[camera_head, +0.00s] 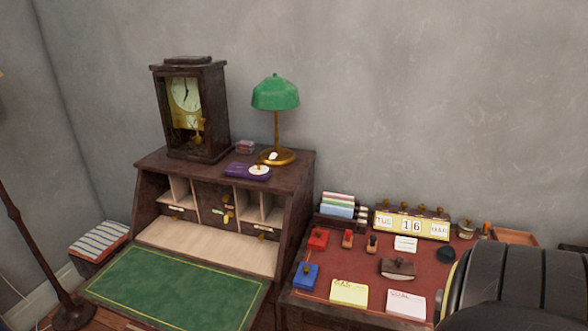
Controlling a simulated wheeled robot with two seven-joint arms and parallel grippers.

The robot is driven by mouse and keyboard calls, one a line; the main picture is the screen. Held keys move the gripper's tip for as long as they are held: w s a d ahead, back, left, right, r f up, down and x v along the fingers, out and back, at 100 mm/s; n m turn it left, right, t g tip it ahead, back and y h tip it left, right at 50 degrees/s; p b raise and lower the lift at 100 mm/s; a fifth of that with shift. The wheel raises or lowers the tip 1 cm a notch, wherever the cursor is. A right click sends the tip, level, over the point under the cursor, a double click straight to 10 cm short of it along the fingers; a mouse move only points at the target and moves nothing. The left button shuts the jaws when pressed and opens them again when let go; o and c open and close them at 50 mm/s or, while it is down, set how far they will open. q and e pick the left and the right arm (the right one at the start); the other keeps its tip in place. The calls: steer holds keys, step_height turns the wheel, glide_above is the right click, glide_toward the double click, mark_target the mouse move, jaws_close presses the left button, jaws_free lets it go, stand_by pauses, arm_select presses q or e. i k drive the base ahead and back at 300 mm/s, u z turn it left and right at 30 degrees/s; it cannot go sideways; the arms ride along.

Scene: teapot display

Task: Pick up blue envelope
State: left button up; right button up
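Several coloured envelopes stand in a dark letter rack (326,219) at the back left of the right-hand desk. A light blue envelope (341,211) shows at the front of this group, with green and white ones behind it. Its lower edge is hidden by the rack. Neither of my grippers is in view, and nothing is seen touching the envelopes.
The desk holds a date calendar (411,225), a blue box (305,276), a red box (318,238), stamps, a blotter (398,268) and notepads. Left stands a bureau (150,219) with a clock (190,108) and green lamp (275,93).

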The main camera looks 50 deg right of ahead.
mark_target(339, 211)
steer(key=z, duration=1.45)
